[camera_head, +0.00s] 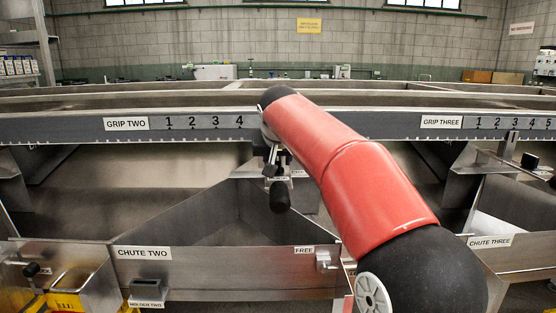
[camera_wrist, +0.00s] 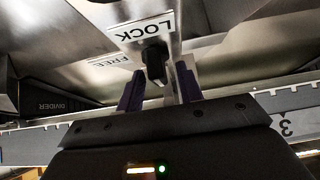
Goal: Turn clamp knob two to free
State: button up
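In the wrist view a black clamp knob (camera_wrist: 154,62) stands between the two purple fingers of my gripper (camera_wrist: 160,75), beside an upside-down LOCK label (camera_wrist: 143,28). A FREE label (camera_wrist: 110,62) lies to the left, partly behind. The fingers are apart, with visible gaps beside the knob. In the head view my gripper (camera_head: 272,160) is at the end of the red arm, under the rail by the GRIP TWO scale; its fingers are hard to make out. A dark rounded handle (camera_head: 280,197) hangs there; I cannot tell whether it is the same knob.
The GRIP TWO rail (camera_head: 75,128) runs across above the metal chute two (camera_head: 210,266). A latch (camera_head: 324,261) sits by another FREE label (camera_head: 304,249). Chute three (camera_head: 491,241) is at right. A DIVIDER label (camera_wrist: 56,106) shows left in the wrist view.

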jog(key=shift+w+f, duration=0.2)
jog(key=shift+w, duration=0.05)
grip_shut()
